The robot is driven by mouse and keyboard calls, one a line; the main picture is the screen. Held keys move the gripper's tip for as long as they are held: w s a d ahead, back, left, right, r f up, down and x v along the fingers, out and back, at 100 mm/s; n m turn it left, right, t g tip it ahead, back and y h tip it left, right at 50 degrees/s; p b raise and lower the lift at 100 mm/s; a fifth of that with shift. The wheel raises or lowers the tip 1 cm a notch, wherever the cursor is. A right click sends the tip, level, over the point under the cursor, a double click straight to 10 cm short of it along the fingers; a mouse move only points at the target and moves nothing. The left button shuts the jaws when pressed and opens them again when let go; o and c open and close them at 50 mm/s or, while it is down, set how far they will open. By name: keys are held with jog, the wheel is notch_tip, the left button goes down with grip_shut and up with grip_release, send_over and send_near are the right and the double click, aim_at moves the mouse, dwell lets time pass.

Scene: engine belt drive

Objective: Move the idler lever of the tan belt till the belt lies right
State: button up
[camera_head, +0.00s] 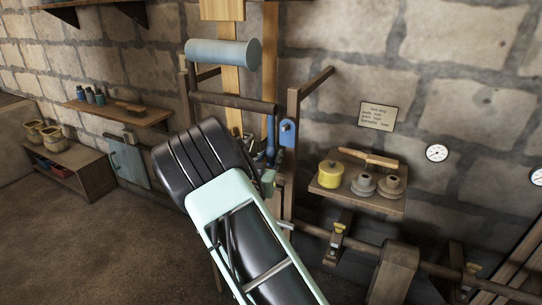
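The tan belt shows as two upright strips: a wider left run (231,100) passing behind the blue-grey roller (222,53), and a narrower right run (270,60). A wide tan piece (222,9) shows at the top. A blue plate with a round knob (288,132) sits on the wooden post right of the belt. Small dark and blue parts, seemingly my gripper (268,160) at a lever, show beside the belt's lower part. My black and mint arm covers much of this area, so the fingers' state, any contact and the lower belt are hidden.
A wooden shelf (370,202) at right holds a yellow pot (330,174), grey round pieces and a wooden-handled tool. A note (376,117) and a gauge (437,153) hang on the stone wall. A wooden shaft (450,272) runs low right. Floor (90,250) at left is clear.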

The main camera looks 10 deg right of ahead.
jog(key=shift+c, duration=0.2)
grip_shut()
jog(key=shift+s+a+r+g+p, duration=0.2)
jog(key=shift+s+a+g+p, duration=0.1)
jog(key=shift+s+p, duration=0.1)
jog(key=shift+s+a+r+g+y+p, duration=0.2)
jog(key=shift+s+a+g+y+p, duration=0.2)
jog(key=shift+s+g+p, duration=0.3)
jog(key=shift+s+a+f, duration=0.25)
